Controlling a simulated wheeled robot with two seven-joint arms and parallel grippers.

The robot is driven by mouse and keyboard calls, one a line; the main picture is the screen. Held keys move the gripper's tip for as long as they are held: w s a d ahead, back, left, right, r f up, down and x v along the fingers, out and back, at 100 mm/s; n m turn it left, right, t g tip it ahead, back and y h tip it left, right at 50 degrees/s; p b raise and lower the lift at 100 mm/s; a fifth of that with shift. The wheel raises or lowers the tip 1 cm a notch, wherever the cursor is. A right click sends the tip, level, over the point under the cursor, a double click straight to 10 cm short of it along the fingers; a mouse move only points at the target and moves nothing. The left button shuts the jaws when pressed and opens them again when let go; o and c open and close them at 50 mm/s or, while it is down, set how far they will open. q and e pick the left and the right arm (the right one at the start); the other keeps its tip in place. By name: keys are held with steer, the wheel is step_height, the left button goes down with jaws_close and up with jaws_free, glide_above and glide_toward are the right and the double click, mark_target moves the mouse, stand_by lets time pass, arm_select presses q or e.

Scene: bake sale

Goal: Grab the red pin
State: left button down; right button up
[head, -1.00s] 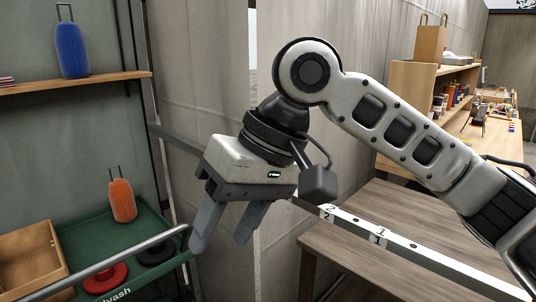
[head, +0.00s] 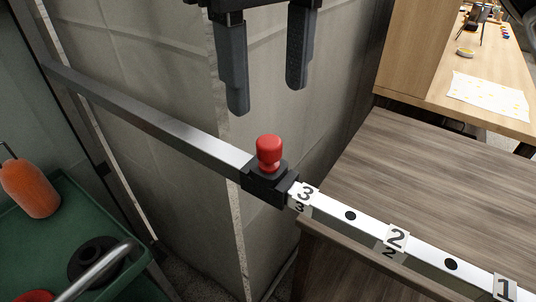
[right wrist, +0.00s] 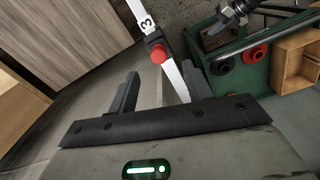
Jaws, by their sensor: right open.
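The red pin (head: 269,152) is a red knob standing upright on a black sliding block (head: 266,184) on a metal rail, beside the number 3. My right gripper (head: 267,98) is open and empty, above and a little behind the pin in the head view, with fingers pointing down. In the right wrist view the red pin (right wrist: 158,54) shows beyond and between the two open fingers (right wrist: 160,86), not touched. My left gripper is not in the head view; a dark metal gripper-like part shows at the top of the right wrist view, and I cannot tell its state.
The metal rail (head: 160,122) runs diagonally, with numbers 3, 2 and 1 toward the right. A brown wooden table (head: 440,190) lies behind it. A green cart (head: 50,235) with an orange bottle (head: 30,187) is at the left. A grey wall panel stands behind the pin.

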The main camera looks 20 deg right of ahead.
mark_target(270, 141)
step_height(270, 141, down, 8)
steer(key=shift+w+d+f+b, duration=0.1)
steer(key=shift+w+f+b, duration=0.05)
steer(key=shift+b, duration=0.7)
steer(key=c, duration=1.1)
